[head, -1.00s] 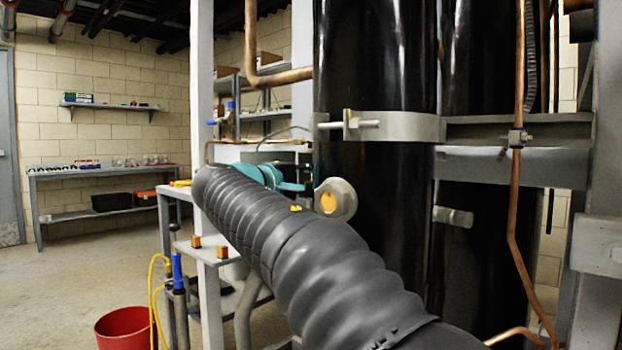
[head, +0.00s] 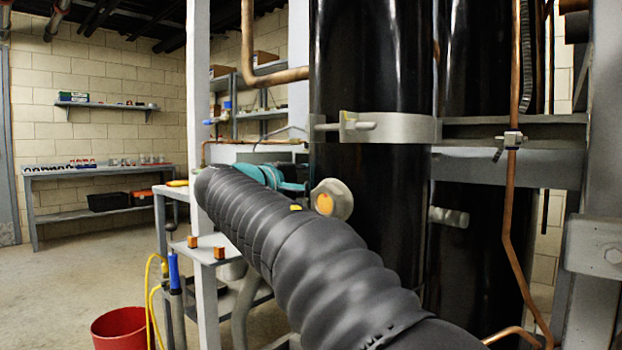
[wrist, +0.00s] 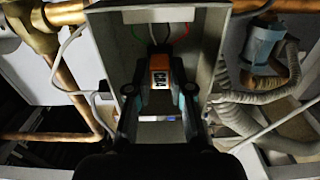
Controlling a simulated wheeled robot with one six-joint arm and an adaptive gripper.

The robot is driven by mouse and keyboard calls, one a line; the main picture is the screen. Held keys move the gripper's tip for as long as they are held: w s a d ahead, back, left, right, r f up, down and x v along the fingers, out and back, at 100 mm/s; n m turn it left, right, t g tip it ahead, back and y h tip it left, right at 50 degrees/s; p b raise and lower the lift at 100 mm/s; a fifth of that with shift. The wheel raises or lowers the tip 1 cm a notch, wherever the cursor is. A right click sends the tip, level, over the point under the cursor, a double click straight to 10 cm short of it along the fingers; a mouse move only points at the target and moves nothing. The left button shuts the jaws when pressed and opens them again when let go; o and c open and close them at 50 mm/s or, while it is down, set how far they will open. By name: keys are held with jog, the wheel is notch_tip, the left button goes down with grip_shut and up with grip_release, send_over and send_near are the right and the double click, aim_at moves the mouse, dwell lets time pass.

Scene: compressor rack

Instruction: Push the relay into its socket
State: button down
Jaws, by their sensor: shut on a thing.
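My gripper (wrist: 159,92) is shut on the relay, one dark finger on each side. I cannot make out the socket, and I cannot tell how deep the relay sits. In the head view, my arm hides the gripper, the relay and the box's inside.
Copper pipes (wrist: 65,80) and a corrugated hose (wrist: 285,85) flank the box. In the head view, large black cylinders (head: 370,70) stand right of my arm. A small shelf (head: 205,250) holds two orange blocks. A red bucket (head: 120,328) stands on the floor at left.

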jog(key=shift+w+d, duration=0.25)
dwell(0.6)
jog(key=c, duration=0.6)
grip_release()
jog(key=shift+o, duration=0.2)
jog(key=shift+s+a, duration=0.1)
jog(key=v, duration=0.7)
jog(key=shift+s+a, duration=0.3)
